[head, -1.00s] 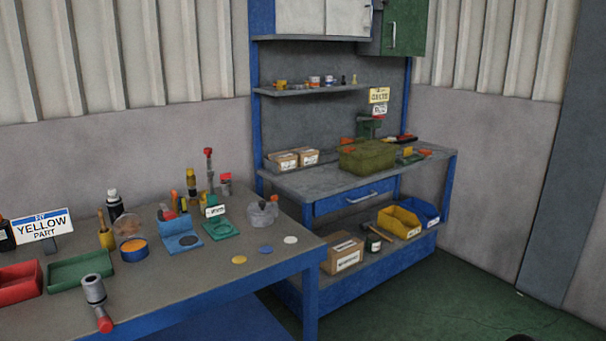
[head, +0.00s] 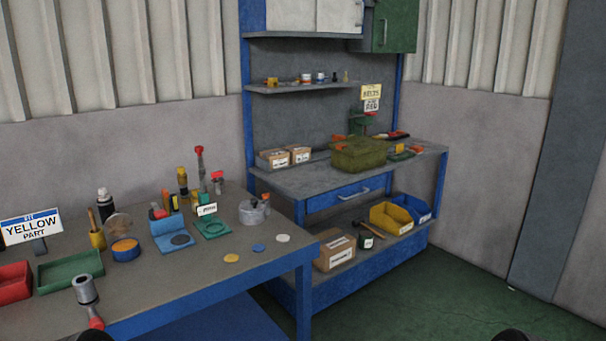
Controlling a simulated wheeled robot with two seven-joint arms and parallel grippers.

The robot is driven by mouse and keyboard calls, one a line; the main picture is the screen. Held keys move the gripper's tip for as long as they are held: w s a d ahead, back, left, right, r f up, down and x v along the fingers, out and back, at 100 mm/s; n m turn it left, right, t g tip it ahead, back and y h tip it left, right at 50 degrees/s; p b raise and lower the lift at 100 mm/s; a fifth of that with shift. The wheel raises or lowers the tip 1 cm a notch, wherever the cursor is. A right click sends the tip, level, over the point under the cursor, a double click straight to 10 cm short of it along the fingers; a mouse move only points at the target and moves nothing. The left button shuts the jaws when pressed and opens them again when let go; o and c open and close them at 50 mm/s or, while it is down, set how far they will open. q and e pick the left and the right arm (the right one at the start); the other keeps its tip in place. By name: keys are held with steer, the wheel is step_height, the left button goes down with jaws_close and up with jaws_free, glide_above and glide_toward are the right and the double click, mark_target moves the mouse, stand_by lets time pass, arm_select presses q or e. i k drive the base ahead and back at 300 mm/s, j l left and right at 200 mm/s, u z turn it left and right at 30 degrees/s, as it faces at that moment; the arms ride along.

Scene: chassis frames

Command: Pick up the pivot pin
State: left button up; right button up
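I cannot make out with certainty which thing is the pivot pin. A grey metal cylinder with a red end (head: 86,291) lies near the front edge of the left table (head: 190,285). A small upright rod with a red top (head: 200,165) stands at the back of that table. Flat discs in yellow (head: 231,258), blue (head: 258,247) and white (head: 283,238) lie at its right end. Neither gripper shows clearly. Only dark rounded parts, probably of my arms, peek in at the bottom edge on the left and right.
A red tray (head: 14,283) and a green tray (head: 70,272) stand at left by a "YELLOW PART" sign (head: 31,227). A blue holder (head: 172,236) and a grey pot (head: 254,212) stand farther right. A second workbench (head: 290,182) bears a green crate (head: 357,156). Green floor is free at right.

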mark_target(96, 321)
steer(key=j+u, duration=0.2)
steer(key=u, duration=1.05)
steer(key=i+l, duration=0.05)
